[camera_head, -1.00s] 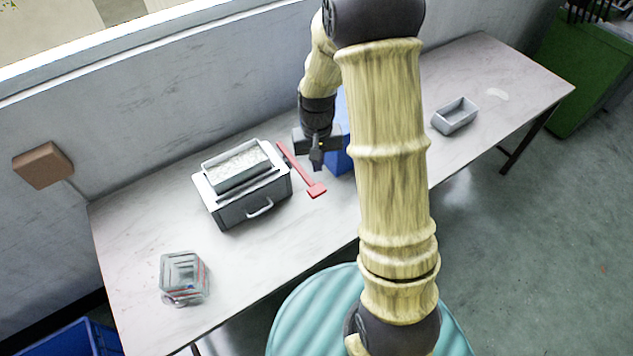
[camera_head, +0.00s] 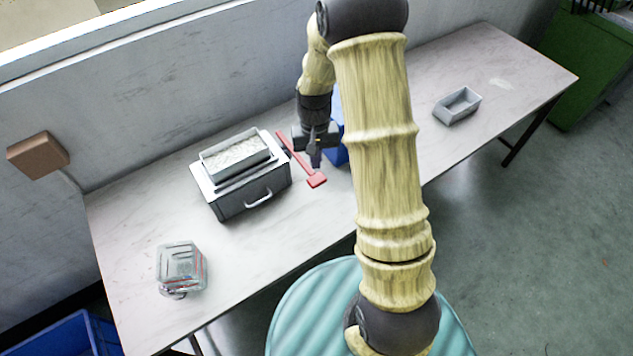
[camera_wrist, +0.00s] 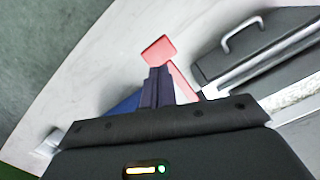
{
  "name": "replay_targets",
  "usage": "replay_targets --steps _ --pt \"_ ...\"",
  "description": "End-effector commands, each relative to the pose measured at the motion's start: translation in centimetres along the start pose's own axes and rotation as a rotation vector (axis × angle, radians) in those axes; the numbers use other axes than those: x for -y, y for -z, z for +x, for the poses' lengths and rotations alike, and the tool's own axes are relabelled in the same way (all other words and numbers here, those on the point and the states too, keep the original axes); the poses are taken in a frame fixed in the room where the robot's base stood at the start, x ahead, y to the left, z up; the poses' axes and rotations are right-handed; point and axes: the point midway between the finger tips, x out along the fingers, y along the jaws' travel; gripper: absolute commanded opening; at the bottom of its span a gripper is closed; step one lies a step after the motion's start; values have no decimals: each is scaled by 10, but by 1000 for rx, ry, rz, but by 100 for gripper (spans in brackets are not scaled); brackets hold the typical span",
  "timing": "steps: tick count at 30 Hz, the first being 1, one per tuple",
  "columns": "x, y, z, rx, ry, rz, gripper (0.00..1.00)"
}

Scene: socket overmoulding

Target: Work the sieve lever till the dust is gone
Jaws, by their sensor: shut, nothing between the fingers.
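The sieve box (camera_head: 243,200) is a grey box with a drawer handle at its front. On its top is a tray (camera_head: 236,154) filled with pale granular material. The red lever (camera_head: 295,155) runs along the box's right side and ends in a flat red paddle (camera_head: 317,180). My gripper (camera_head: 315,163) is shut and empty, with its fingertips right at the lever near the paddle. In the wrist view the shut fingers (camera_wrist: 157,72) overlap the lever just below the paddle (camera_wrist: 159,50). I cannot tell whether they touch it.
A clear container (camera_head: 181,268) stands at the table's front left. A small grey bin (camera_head: 457,105) stands on the right. A blue object (camera_head: 338,150) is partly hidden behind my arm. The table (camera_head: 140,215) is bare left of the sieve box.

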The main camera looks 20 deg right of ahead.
Motion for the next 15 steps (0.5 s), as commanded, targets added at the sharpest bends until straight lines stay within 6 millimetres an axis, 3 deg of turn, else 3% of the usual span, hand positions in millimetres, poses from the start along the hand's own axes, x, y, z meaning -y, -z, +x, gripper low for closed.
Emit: replay_targets --steps 1,6,15 --pt "0 0 12 1 0 0 0" --pt "0 0 29 0 0 0 0" --pt "0 0 34 0 0 0 0"
